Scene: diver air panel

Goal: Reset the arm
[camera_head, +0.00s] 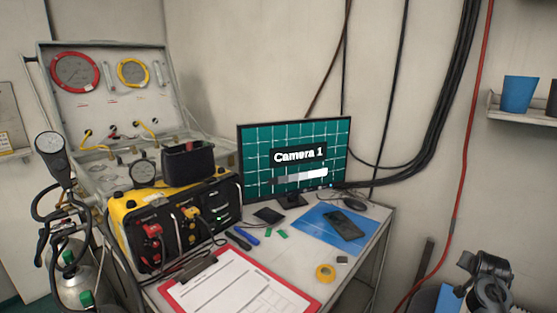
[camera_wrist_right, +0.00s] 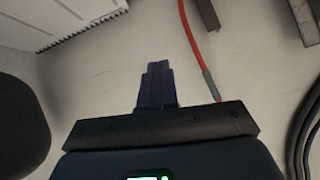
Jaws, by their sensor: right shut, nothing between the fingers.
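My right gripper (camera_wrist_right: 157,68) shows in the right wrist view with its dark fingers together and nothing between them. It points toward a bare pale wall and touches nothing that I can see. Part of my right arm shows at the lower right corner of the head view, to the right of the desk and apart from it. Its fingertips cannot be made out there. My left arm and gripper are not in view.
A desk (camera_head: 372,222) holds a monitor (camera_head: 295,160), a yellow-black panel unit (camera_head: 175,225), a red clipboard (camera_head: 240,283) and small items. Gas cylinders (camera_head: 75,280) stand left. A red hose (camera_head: 466,165), also in the wrist view (camera_wrist_right: 196,45), hangs near my right arm.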

